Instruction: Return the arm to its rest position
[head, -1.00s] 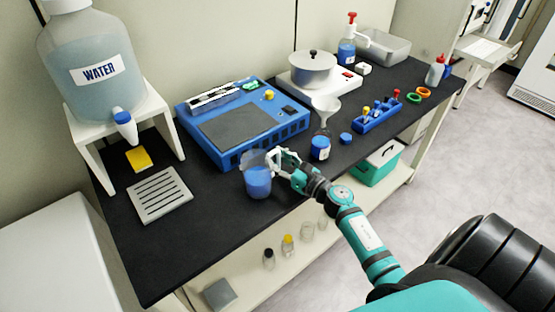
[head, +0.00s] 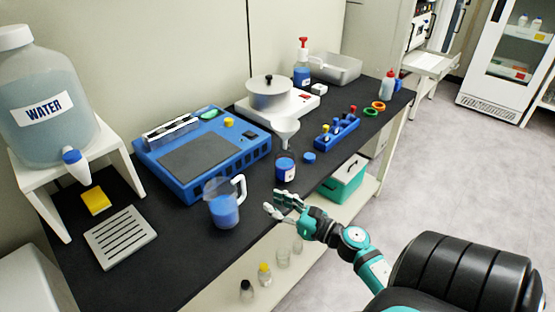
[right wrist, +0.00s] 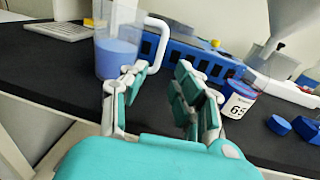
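My right gripper (head: 279,204) is open and empty in the head view, just right of a clear pitcher (head: 224,204) with blue liquid. The pitcher stands upright on the black bench top, its white handle turned toward the gripper. A gap shows between the fingers and the handle. In the right wrist view the open fingers (right wrist: 155,92) point toward the bench, with the pitcher (right wrist: 118,55) beyond the left finger. My left gripper is not in view.
A blue device (head: 205,150), a labelled jar (head: 285,167), a funnel (head: 285,130) and a blue rack (head: 337,131) stand on the bench. A water jug (head: 45,110) on a white stand is at left. Open floor (head: 450,170) lies to the right.

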